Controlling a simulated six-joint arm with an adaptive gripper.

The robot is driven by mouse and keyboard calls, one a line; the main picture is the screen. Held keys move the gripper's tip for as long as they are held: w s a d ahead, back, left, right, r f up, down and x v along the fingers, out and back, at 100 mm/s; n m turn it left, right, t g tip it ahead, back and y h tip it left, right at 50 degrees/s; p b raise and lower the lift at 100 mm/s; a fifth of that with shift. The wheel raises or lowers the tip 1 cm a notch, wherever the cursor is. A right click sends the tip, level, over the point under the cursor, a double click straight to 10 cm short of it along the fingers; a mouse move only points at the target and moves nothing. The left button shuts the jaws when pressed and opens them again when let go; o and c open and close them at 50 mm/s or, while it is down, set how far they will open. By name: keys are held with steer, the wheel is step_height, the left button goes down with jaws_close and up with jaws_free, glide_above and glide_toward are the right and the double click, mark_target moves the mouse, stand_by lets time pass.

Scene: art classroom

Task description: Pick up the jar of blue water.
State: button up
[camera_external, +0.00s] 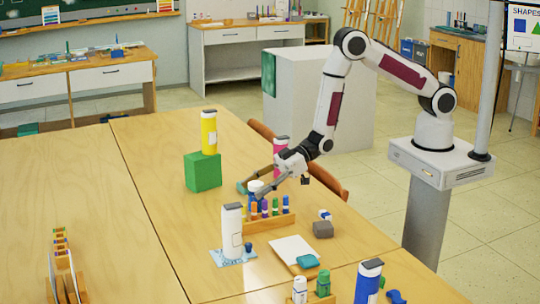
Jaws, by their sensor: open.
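A small blue container with a pale top (254,187) stands behind the wooden marker rack; it may be the jar of blue water, but it is too small and partly covered to be sure. My gripper (279,186) is open, with its fingers angled down over the rack area. One long finger reaches left, close to the pale top; I cannot tell whether it touches it. Nothing is visibly held.
The wooden rack (268,222) holds several coloured markers. A white bottle (232,230) stands in front-left on a blue-patterned piece. A pink bottle (280,147) stands behind my gripper. A yellow bottle (209,133) tops a green cube (203,172). The table's left middle is clear.

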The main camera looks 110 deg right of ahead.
steer(key=shift+c, duration=0.4)
steer(key=c, duration=1.4)
steer(key=shift+r, duration=0.25)
steer(key=shift+r, duration=4.8)
